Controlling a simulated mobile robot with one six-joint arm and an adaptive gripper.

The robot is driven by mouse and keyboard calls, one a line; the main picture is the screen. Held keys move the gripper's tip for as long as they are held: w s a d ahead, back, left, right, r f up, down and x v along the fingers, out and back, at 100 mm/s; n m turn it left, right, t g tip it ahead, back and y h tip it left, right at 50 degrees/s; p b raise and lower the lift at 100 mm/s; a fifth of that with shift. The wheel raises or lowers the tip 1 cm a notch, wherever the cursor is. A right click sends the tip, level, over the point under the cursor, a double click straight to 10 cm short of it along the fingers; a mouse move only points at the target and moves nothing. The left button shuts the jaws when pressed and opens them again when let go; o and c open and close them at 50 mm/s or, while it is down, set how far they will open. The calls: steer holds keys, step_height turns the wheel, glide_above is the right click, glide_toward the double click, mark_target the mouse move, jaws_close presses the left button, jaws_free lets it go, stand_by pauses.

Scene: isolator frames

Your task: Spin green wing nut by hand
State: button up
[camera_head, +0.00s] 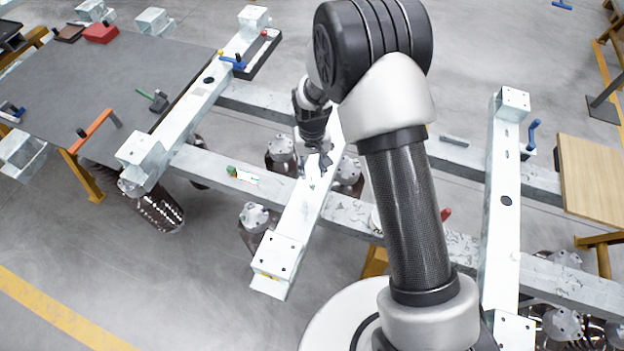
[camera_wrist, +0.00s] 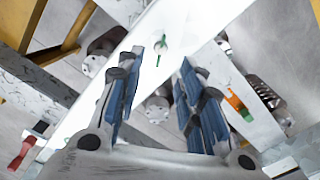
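A small green piece, apparently the green wing nut (camera_wrist: 158,60), sits on the white beam (camera_wrist: 130,55), just past my fingertips in the wrist view. It is a tiny green spot in the head view (camera_head: 312,186). My gripper (camera_wrist: 174,60) is open, its two blue-padded fingers apart with nothing between them. In the head view my gripper (camera_head: 320,163) points down just above the beam, beside the green spot. The wing nut's exact shape and turn are too small to tell.
Another green-tipped part (camera_head: 231,171) lies on the grey cross rail (camera_head: 210,168). Several dark insulators (camera_head: 256,216) hang around the beam. A dark table (camera_head: 110,75) with clamps stands at left, a wooden table (camera_head: 595,175) at right. The beam's near end (camera_head: 276,258) is clear.

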mark_target(312, 180)
step_height(312, 180, down, 6)
steer(key=shift+f+b, duration=0.2)
steer(key=shift+b, duration=0.45)
jaws_close()
